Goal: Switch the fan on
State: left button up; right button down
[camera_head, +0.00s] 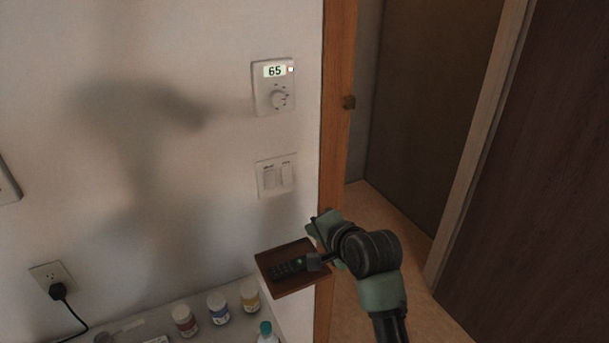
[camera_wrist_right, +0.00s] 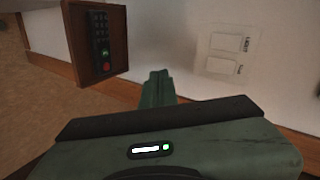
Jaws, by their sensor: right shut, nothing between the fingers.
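A white switch plate (camera_head: 262,187) with two rockers is on the wall beside the wooden door frame. In the right wrist view, turned sideways, the upper rocker's label seems to read LIGHT. The lower one, the fan switch (camera_wrist_right: 222,67), seems to read FAN. That fan switch is the right rocker (camera_head: 287,175) in the head view. Whether either is on cannot be told. My right gripper (camera_head: 318,226) is shut and empty, below and right of the plate, apart from it. Its fingers also show in the right wrist view (camera_wrist_right: 157,86). My left gripper is out of view.
A wooden holder (camera_head: 263,260) with a black remote (camera_wrist_right: 101,38) juts out below the plate, close to my right gripper. A thermostat (camera_head: 262,101) reading 65 is above. Several bottles (camera_head: 218,309) stand on the surface below. The doorway is at right.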

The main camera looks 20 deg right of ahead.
aim_at(288, 181)
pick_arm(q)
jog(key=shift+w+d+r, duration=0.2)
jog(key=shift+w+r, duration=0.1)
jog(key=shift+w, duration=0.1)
pick_arm(e)
notch_tip(288, 181, up, 8)
jog(key=w+m+t, duration=0.1)
jog(key=m, duration=0.1)
jog(key=shift+d+r, duration=0.2)
jog(key=shift+d, duration=0.25)
jog(key=shift+w, duration=0.2)
jog(key=p+x, duration=0.1)
jog(key=x, duration=0.3)
jog(key=r+p+x, duration=0.1)
jog(key=p+x, duration=0.1)
jog(key=x, duration=0.2)
jog(key=p+x, duration=0.2)
jog(key=x, duration=0.3)
jog(key=shift+w+a+r, duration=0.15)
jog(key=shift+w+a, duration=0.05)
jog(key=shift+w, duration=0.2)
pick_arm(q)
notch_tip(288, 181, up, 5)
pick_arm(e)
jog(key=shift+w, duration=0.25)
